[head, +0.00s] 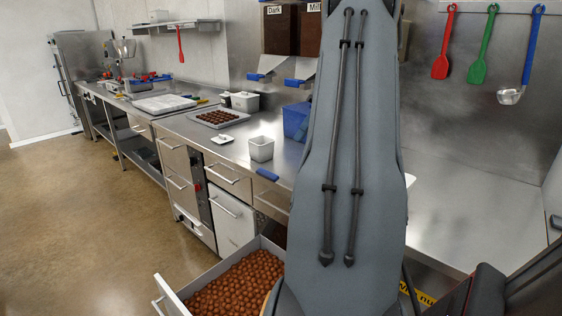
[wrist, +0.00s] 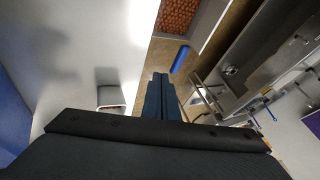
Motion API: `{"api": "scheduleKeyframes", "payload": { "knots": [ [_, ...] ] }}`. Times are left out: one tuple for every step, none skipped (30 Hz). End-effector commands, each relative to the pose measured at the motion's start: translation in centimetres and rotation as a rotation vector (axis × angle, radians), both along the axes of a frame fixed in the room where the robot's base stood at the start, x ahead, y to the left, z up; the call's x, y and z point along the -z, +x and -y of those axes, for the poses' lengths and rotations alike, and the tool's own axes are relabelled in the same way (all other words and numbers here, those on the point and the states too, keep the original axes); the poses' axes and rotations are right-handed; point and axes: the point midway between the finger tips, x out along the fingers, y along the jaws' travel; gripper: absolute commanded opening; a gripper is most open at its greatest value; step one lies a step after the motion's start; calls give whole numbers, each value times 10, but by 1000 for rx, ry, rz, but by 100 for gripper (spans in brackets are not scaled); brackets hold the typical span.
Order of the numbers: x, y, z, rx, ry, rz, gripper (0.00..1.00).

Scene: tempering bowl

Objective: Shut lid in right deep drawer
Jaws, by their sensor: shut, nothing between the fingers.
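An open deep drawer (head: 172,298), full of small round brown pieces (head: 240,284), stands pulled out at the bottom of the head view. Brown pieces also show at the top of the wrist view (wrist: 179,14). My arm covers the drawer's right side in the head view, and my gripper is hidden there. In the wrist view my gripper (wrist: 160,77) has its fingers together and empty, below the brown pieces in the picture. I cannot make out a lid for certain. A curved tan edge (head: 271,298) shows beside my arm at the drawer.
The steel counter (head: 190,128) runs to the back left, with a white tub (head: 261,149), a tray of chocolates (head: 218,117) and a blue bin (head: 296,121). A white drawer front (head: 231,217) is closed beyond the open drawer. The floor (head: 80,220) at left is clear.

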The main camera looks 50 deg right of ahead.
Motion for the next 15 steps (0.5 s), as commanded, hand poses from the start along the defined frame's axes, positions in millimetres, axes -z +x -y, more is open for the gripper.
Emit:
{"api": "scheduleKeyframes", "payload": {
  "knots": [
    [2, 0, 0, -2, 1, 3, 0],
    [3, 1, -1, -3, 2, 3, 0],
    [6, 2, -3, -3, 2, 3, 0],
    [9, 4, -4, -3, 2, 2, 0],
    [12, 5, -6, -3, 3, 2, 0],
    [17, 7, -9, -2, 4, 1, 0],
    [22, 9, -11, -2, 3, 1, 0],
    [26, 11, -14, -2, 5, 1, 0],
    [33, 13, -17, -2, 4, 0, 0],
    [38, 15, -20, -3, 4, 0, 0],
    [43, 17, -23, -3, 3, 0, 0],
    [50, 20, -26, -3, 4, 0, 0],
    [55, 22, -28, -3, 3, 0, 0],
    [59, 24, -31, -3, 3, 0, 0],
    [66, 27, -34, -2, 4, -1, 0]
  ]
}}
